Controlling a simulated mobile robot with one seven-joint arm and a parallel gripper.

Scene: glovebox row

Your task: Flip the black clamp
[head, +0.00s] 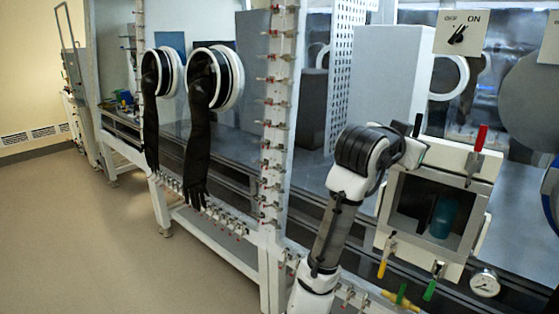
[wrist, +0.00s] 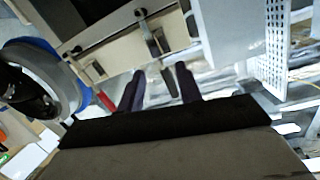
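The black clamp (head: 417,125) stands with its handle upright at the top left of the small cream chamber (head: 385,213) in the head view. My arm reaches up to its left, and its end is close beside the clamp. My gripper's fingers barely show there. In the wrist view my gripper (wrist: 160,70) has two dark fingers spread apart with nothing held between them. A dark grey lever (wrist: 157,45), which looks like the black clamp, lies just beyond the fingertips, between them. I cannot tell whether they touch.
A red clamp (head: 478,138) stands at the chamber's top right. Yellow (head: 382,268) and green (head: 430,289) clamps hang below its opening, which holds a blue cup (head: 443,217). A gauge (head: 485,283) is at lower right. Black gloves (head: 197,130) hang at left. The left floor is clear.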

